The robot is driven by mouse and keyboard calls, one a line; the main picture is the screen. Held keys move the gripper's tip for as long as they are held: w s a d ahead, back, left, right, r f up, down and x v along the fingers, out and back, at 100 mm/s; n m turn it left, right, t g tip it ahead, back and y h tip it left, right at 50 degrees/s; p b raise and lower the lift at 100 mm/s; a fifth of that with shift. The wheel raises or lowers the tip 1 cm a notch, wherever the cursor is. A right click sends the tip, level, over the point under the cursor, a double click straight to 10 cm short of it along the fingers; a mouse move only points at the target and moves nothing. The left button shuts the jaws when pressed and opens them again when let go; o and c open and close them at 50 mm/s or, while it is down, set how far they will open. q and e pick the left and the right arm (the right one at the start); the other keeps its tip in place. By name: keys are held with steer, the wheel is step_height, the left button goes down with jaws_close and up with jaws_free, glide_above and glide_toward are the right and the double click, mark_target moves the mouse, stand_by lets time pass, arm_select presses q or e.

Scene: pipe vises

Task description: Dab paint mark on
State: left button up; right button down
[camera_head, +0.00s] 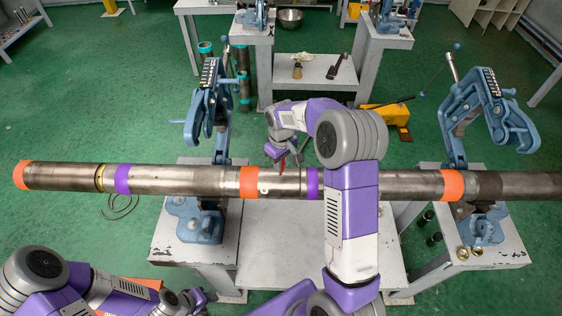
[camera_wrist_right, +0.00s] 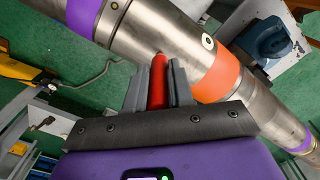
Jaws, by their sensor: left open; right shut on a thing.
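A long steel pipe (camera_head: 210,181) with orange and purple bands lies across the vises. My right gripper (camera_wrist_right: 152,82) is shut on a red stick-shaped marker (camera_wrist_right: 157,88). The marker's tip is at the pipe surface in the right wrist view, between a purple band (camera_wrist_right: 83,16) and an orange band (camera_wrist_right: 217,77). I cannot tell whether it touches. In the head view my right gripper (camera_head: 281,160) is just behind the pipe, right of the middle orange band (camera_head: 249,183). A small pale round spot (camera_wrist_right: 208,42) shows on the pipe. My left gripper (camera_head: 187,301) is open and empty at the bottom left.
Two blue vises, left (camera_head: 208,110) and right (camera_head: 480,115), have their upper frames swung up. A grey table (camera_head: 300,240) stands below the pipe. A yellow pump (camera_head: 388,118) is behind my right arm. A back shelf (camera_head: 310,72) holds a brush (camera_head: 297,70).

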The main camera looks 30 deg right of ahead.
steer(key=shift+r+p, duration=2.65)
steer(key=shift+r, duration=0.85)
